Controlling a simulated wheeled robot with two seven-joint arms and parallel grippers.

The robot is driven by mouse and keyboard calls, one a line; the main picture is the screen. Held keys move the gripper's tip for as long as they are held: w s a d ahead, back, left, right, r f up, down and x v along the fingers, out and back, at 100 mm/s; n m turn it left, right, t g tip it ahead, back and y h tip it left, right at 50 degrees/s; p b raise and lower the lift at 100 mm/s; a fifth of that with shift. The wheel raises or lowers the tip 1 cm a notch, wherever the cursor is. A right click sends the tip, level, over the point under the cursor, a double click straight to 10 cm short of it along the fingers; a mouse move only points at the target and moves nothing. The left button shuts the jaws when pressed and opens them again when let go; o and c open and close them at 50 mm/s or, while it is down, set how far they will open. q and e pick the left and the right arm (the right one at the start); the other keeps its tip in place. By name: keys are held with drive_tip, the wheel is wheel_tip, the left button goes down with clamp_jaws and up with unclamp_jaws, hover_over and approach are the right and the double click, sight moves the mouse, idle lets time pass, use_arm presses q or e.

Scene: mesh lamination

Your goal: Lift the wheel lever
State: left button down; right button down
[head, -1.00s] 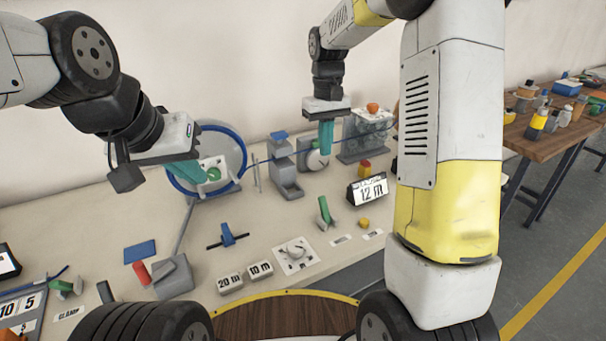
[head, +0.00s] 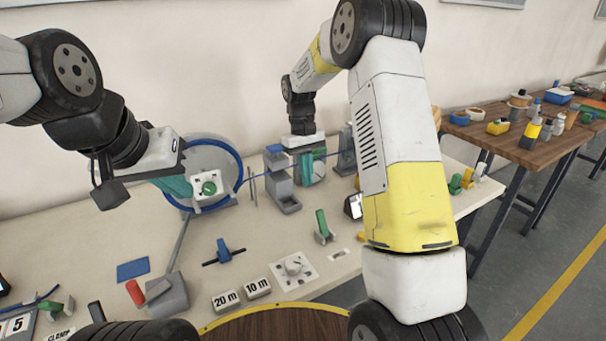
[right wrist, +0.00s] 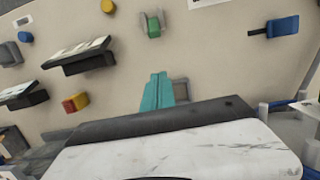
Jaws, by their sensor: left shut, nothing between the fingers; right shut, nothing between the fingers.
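In the head view a grey wheel unit (head: 319,171) stands at the back of the bench, with a green part (head: 320,153) at its top that looks like the wheel lever. My right gripper (head: 305,168) is shut and empty, pointing down just in front of the unit and partly covering it. I cannot tell whether it touches the lever. In the right wrist view its teal fingers (right wrist: 157,92) are together, with a grey block (right wrist: 181,90) beside them; no wheel lever can be made out there. My left gripper (head: 174,186) is shut and empty before the blue-rimmed reel (head: 239,163).
A separate green lever (head: 321,222) and a white dial plate (head: 294,269) are nearer. My right arm hides part of the bench's right side.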

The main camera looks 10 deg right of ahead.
sight(322, 224)
drive_tip(key=f, duration=0.2)
drive_tip(key=s+f, duration=0.1)
drive_tip(key=f, duration=0.4)
drive_tip(key=shift+s+d+f, duration=0.2)
drive_tip(key=shift+d, duration=0.1)
drive_tip(key=shift+s+d+f, duration=0.1)
drive_tip(key=shift+s+d, duration=0.05)
drive_tip(key=shift+s, duration=0.15)
drive_tip(key=shift+s+d+r, duration=0.25)
drive_tip(key=shift+s+r, duration=0.2)
drive_tip(key=shift+s, duration=0.2)
drive_tip(key=shift+s+d+r, duration=0.25)
drive_tip(key=shift+s+r, duration=0.15)
drive_tip(key=shift+s, duration=0.25)
drive_tip(key=shift+s, duration=0.1)
